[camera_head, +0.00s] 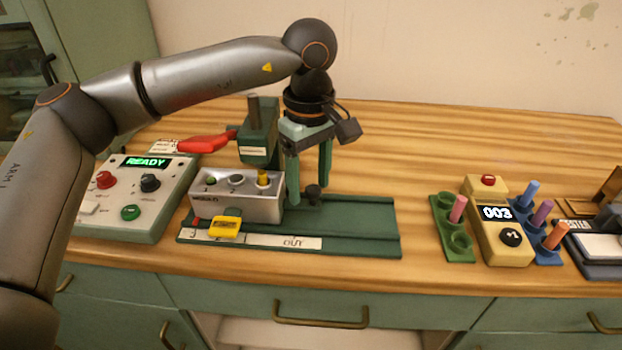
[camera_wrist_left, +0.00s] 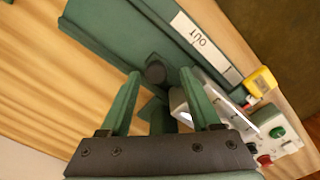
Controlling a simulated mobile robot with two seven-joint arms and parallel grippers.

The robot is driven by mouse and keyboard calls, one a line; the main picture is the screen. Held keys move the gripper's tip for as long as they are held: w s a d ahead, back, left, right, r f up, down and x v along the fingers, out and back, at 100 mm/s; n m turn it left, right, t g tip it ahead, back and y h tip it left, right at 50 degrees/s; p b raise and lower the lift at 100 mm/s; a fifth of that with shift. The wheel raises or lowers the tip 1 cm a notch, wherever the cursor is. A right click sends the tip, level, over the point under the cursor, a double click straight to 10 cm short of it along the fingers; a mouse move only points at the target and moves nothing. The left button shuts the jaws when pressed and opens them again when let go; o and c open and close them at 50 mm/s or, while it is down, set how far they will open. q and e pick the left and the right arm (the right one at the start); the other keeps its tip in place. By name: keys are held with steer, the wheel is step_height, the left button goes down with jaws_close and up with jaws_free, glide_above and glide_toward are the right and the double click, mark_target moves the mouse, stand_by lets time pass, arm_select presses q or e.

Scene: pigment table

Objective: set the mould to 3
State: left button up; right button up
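The mould (camera_head: 236,207) is a pale metal block with several wells on top, at the left part of a green rail base (camera_head: 365,222). A yellow piece stands at its right well. A small red pointer shows at its front left, by a white strip whose right part reads "OUT" (camera_head: 290,242). A dark knob (camera_head: 313,193) stands to the right of the mould; it also shows in the left wrist view (camera_wrist_left: 155,72). My left gripper (camera_head: 309,195) is open, pointing down by the knob. In the wrist view the knob appears beyond its fingertips (camera_wrist_left: 162,82); contact is unclear.
A yellow tag (camera_head: 225,227) covers part of the strip. A green press head (camera_head: 257,145) stands behind the mould. A control box (camera_head: 140,195) reading "READY" and a red lever (camera_head: 206,143) are left. A counter (camera_head: 497,225) reading 003 and peg racks are right. Mid-table is clear.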

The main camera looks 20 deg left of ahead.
arm_select(q)
steer(key=shift+r, duration=0.1)
steer(key=shift+d+r, duration=0.1)
steer(key=shift+r, duration=0.25)
step_height(320, 180, up, 12)
steer(key=p, duration=0.2)
steer(key=shift+f, duration=0.15)
